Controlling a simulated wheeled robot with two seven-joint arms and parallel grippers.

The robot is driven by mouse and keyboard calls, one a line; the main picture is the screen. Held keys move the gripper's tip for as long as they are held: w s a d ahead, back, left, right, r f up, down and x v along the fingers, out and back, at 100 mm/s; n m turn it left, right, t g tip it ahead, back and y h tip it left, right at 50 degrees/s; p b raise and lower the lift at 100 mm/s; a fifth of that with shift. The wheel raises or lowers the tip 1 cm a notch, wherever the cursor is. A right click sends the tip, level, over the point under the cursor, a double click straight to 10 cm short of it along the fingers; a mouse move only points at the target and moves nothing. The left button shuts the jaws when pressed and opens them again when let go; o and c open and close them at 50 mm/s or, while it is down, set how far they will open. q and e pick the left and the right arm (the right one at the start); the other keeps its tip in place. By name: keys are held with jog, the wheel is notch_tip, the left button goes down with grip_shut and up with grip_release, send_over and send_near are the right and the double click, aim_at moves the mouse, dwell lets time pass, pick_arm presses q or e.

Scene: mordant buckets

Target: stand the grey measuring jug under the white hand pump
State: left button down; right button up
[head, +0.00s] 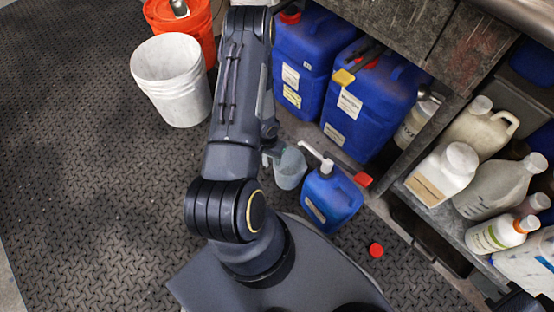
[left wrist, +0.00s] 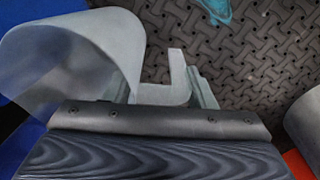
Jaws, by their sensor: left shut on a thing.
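The grey measuring jug (head: 288,172) is a translucent cup just left of a small blue canister (head: 333,200) in the head view. The white hand pump (head: 327,166) tops this canister, its spout pointing up-left towards the jug's rim. I cannot tell whether the spout is directly over the jug. My left gripper (head: 269,155) is shut on the jug's handle side and partly hidden by my arm. In the left wrist view the jug (left wrist: 75,60) fills the left, with its angular handle (left wrist: 176,88) at my gripper. I cannot tell whether its base touches the floor. My right gripper is out of view.
Large blue jerrycans (head: 365,105) stand behind the jug. A shelf (head: 440,222) with several bottles is at right. A white bucket (head: 172,85) and an orange bucket (head: 185,22) stand at upper left. The left floor is clear.

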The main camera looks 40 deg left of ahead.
aim_at(282, 168)
pick_arm(q)
jog(key=w+a+f+b, duration=0.1)
jog(key=w+f+b, duration=0.2)
jog(key=f, duration=0.6)
jog(key=shift+w+a+b, duration=0.25)
jog(key=shift+w+b, duration=0.15)
jog(key=shift+w, duration=0.45)
jog(key=c, duration=0.6)
grip_release()
